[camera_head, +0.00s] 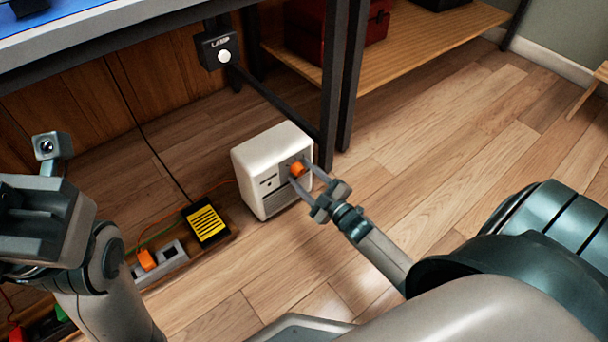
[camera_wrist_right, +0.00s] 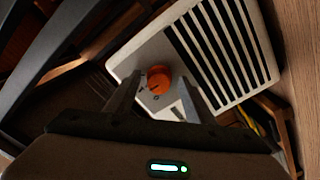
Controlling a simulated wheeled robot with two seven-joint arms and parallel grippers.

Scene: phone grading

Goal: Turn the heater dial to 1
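The white heater (camera_head: 262,165) stands on the floor, with an orange dial (camera_head: 297,170) on its front. The right wrist view shows the heater's slatted face (camera_wrist_right: 215,50) and the dial (camera_wrist_right: 158,79), with small marks beside it too small to read. My right gripper (camera_head: 301,173) is open in front of the dial. In the wrist view its fingertips (camera_wrist_right: 163,92) lie to either side of the dial, with gaps visible; I cannot tell whether either touches. My left gripper (camera_head: 30,212) is at the left edge, away from the heater; its fingers cannot be made out.
Dark table legs (camera_head: 331,90) rise close behind the heater. A power strip (camera_head: 165,258) with an orange plug and a black-and-yellow box (camera_head: 206,222) lie left of it. A lamp switch box (camera_head: 217,47) hangs above. Wooden floor (camera_head: 440,150) is clear to the right.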

